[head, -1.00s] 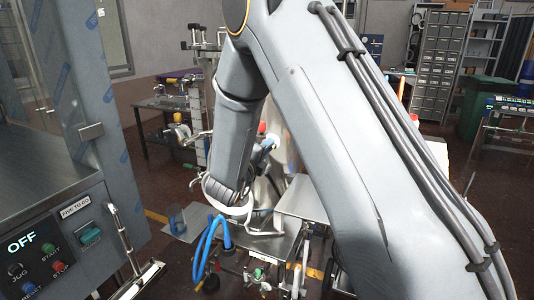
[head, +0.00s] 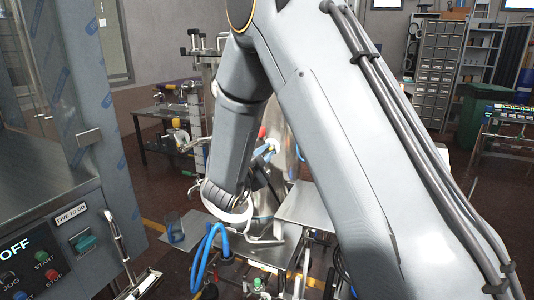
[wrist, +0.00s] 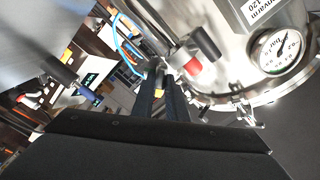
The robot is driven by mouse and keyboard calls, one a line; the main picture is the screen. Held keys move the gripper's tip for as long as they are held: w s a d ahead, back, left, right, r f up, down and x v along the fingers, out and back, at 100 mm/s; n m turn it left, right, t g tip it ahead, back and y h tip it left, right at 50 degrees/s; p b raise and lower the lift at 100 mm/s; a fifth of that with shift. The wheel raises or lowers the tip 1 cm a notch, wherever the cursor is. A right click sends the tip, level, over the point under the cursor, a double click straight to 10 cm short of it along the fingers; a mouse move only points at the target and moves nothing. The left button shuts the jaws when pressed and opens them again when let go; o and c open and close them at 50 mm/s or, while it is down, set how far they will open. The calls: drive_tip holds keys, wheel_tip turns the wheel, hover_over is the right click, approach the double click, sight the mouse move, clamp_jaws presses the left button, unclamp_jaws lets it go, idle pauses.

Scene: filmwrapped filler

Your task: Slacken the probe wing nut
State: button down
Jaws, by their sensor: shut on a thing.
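In the wrist view my gripper (wrist: 163,76) has its two dark fingers close together, shut on a small part between the tips. That part sits where the probe wing nut would be, but it is mostly hidden by the fingers and its wings cannot be made out. In the head view my arm hides the gripper and most of the vessel; part of the vessel (head: 281,150) shows behind the forearm.
A pressure gauge (wrist: 280,53) and a rim clamp (wrist: 246,112) are on the vessel, right of the fingers. A blue hose (head: 206,248) loops below my wrist. A steel cabinet with an OFF panel (head: 38,262) stands close on the left. A flat steel plate (head: 305,204) lies near the vessel.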

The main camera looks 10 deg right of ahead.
drive_tip(key=n, duration=0.4)
drive_tip(key=shift+n+p, duration=0.3)
drive_tip(key=shift+p, duration=0.05)
drive_tip(key=shift+n+p, duration=0.35)
drive_tip(key=shift+n, duration=1.05)
drive_tip(key=shift+f, duration=0.1)
drive_tip(key=c, duration=1.7)
unclamp_jaws()
drive_tip(key=shift+c, duration=0.2)
drive_tip(key=shift+a, duration=0.1)
drive_tip(key=b+v, duration=0.2)
drive_tip(key=v, duration=0.5)
drive_tip(key=shift+s+a+b, duration=0.2)
drive_tip(key=shift+s+b, duration=0.1)
drive_tip(key=shift+s, duration=0.05)
